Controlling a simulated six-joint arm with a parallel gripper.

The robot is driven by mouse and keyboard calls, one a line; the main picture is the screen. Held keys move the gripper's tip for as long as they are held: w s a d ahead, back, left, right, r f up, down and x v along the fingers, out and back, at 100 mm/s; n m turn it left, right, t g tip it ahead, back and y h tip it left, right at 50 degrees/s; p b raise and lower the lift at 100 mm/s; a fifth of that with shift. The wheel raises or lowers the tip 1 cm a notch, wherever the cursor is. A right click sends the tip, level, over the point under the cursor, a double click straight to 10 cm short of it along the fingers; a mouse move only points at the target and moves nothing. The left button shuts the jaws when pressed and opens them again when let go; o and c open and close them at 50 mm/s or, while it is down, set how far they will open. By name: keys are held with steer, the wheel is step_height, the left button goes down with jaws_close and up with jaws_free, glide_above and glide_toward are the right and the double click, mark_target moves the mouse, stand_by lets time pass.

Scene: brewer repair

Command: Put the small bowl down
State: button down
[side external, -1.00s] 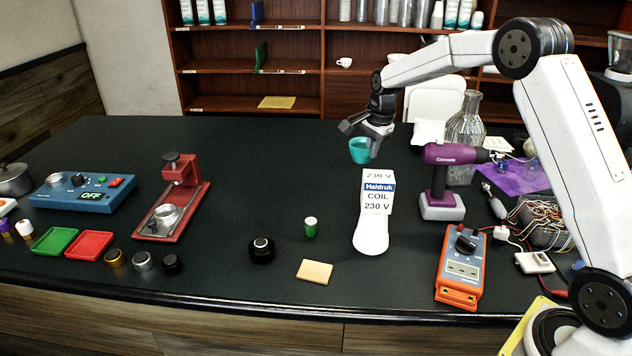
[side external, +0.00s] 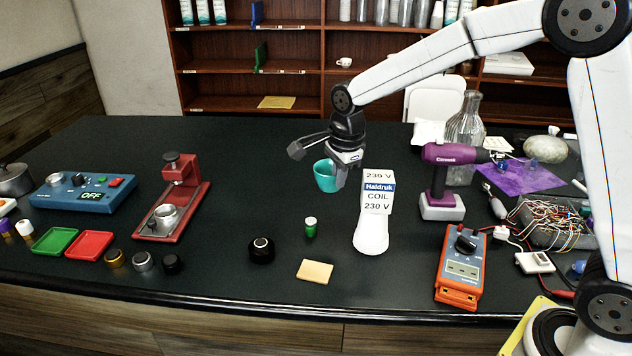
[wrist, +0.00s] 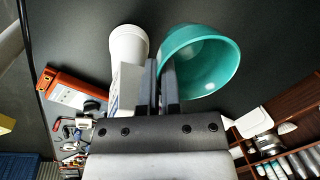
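The small teal bowl (side external: 325,176) is upright, just left of the coil box in the side view. My gripper (side external: 341,181) points down at the bowl's right side. In the wrist view the two fingers (wrist: 161,82) are close together on the rim of the bowl (wrist: 205,62), with most of the bowl to their right. The gripper looks shut on that rim. I cannot tell whether the bowl's base touches the dark table (side external: 270,160) or hangs just above it.
The white coil box (side external: 378,190) on its white stand (side external: 371,234) is close on the right. A purple drill (side external: 442,182) and orange meter (side external: 461,268) stand farther right. A green-bodied cylinder (side external: 311,228) is in front. The table left of the bowl is clear up to the red press (side external: 180,190).

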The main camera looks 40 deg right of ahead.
steer(key=w+f, duration=0.2)
steer(key=w, duration=0.2)
steer(key=w+f, duration=0.3)
steer(key=w, duration=0.1)
steer(key=w+f, duration=0.3)
steer(key=w, duration=0.1)
steer(key=shift+w+a+f, duration=0.2)
steer(key=shift+w, duration=0.1)
steer(key=shift+w+f, duration=0.45)
steer(key=shift+f, duration=0.1)
steer(key=shift+w+f, duration=0.15)
steer(key=shift+w, duration=0.05)
steer(key=shift+f, duration=1.55)
steer(key=shift+f, duration=0.15)
steer(key=c, duration=0.8)
jaws_free()
